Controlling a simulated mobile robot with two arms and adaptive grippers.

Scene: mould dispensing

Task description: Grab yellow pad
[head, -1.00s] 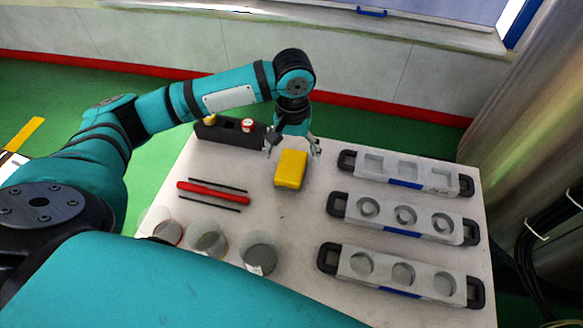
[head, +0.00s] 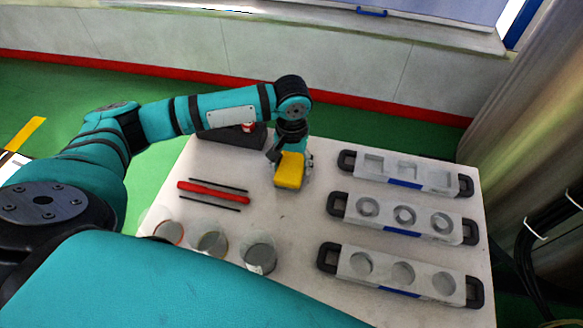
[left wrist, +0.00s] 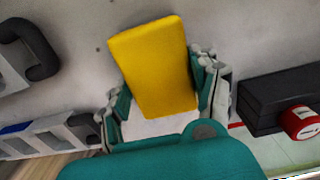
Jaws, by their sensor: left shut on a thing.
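The yellow pad (head: 289,171) is a rounded block at the upper middle of the white table in the head view. My left gripper (head: 291,160) is down around it from behind, shut on its sides. In the left wrist view the yellow pad (left wrist: 155,68) fills the middle. The fingers of my left gripper (left wrist: 160,85) press on both of its long sides. I cannot tell whether the pad touches the table. My right gripper is not in view.
A black holder (head: 232,136) with a red-and-white cap stands left of my gripper. Red and black rods (head: 212,192) and several cups (head: 260,252) lie to the left and front. Three grey moulds (head: 405,172) with black handles stand on the right.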

